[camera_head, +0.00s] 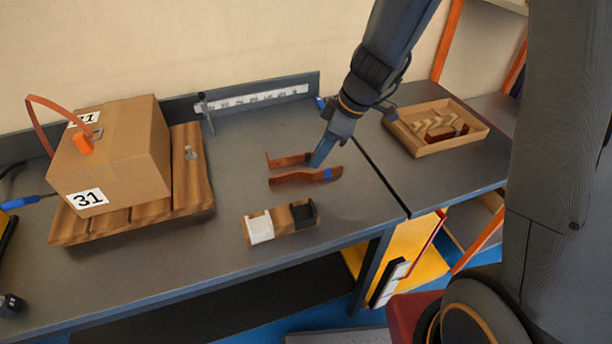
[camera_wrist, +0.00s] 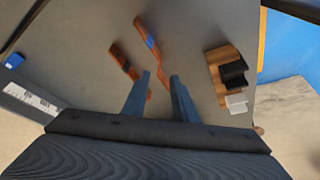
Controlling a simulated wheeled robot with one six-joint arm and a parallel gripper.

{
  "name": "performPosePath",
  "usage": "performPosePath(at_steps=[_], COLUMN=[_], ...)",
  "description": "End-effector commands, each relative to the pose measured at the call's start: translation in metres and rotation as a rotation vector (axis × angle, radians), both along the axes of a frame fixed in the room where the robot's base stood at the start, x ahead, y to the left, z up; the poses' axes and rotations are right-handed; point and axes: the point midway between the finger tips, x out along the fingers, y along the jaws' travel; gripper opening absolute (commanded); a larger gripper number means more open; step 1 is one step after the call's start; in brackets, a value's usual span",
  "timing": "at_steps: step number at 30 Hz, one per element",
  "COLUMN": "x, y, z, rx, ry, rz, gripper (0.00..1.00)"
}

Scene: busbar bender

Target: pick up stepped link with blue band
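The stepped link with a blue band (camera_head: 300,177) is a copper-brown strip lying on the grey bench, with the band near its right end. In the wrist view, the banded link (camera_wrist: 155,52) runs towards the gap between my fingertips. A second copper link (camera_head: 288,160) lies just behind it; it also shows at the left in the wrist view (camera_wrist: 121,58). My gripper (camera_head: 317,163) is over the right part of the links, pointing down. In the wrist view, its fingers (camera_wrist: 160,76) are apart, with nothing clamped. Exact height above the links is unclear.
A wooden block with white and black parts (camera_head: 281,222) lies in front of the links. A wooden tray (camera_head: 398,132) stands at back right. A cardboard box (camera_head: 118,160) sits on wooden slats at left. A ruled fence (camera_head: 258,97) runs along the back.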

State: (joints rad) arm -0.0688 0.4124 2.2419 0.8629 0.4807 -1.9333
Motion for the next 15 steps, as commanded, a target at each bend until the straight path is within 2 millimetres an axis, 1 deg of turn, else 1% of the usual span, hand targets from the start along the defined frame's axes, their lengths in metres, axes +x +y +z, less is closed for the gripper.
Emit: performPosePath(at_steps=[7, 11, 15], x=[0.003, 0.004, 0.005], y=[0.008, 0.011, 0.016], z=[-0.02, -0.027, -0.039], rx=[0.001, 0.0, 0.0], ry=[-0.001, -0.003, 0.0], rz=[0.008, 0.006, 0.008], gripper=[0.26, 0.26, 0.26])
